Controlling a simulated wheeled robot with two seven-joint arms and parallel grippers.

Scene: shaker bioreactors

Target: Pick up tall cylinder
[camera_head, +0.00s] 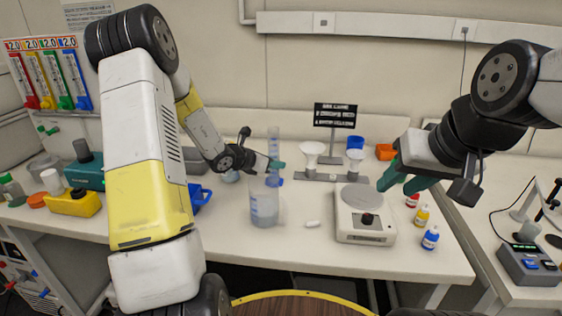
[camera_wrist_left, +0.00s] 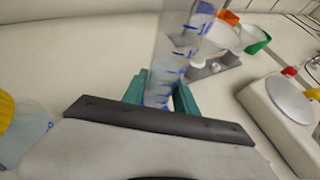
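The tall cylinder (camera_head: 273,143) is a clear, upright graduated cylinder with blue marks and a blue base, behind the beaker on the bench. It also shows in the left wrist view (camera_wrist_left: 185,45). My left gripper (camera_head: 275,165) is at its lower part. In the left wrist view its green fingers (camera_wrist_left: 160,96) lie on both sides of the cylinder, close to its wall. I cannot tell whether they press on it. My right gripper (camera_head: 402,182) is open and empty, above the right side of the balance.
A beaker (camera_head: 264,205) stands just in front of the cylinder. A balance (camera_head: 365,215) is to the right, with several small bottles (camera_head: 430,238) beside it. A blue tray (camera_head: 200,196) is to the left.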

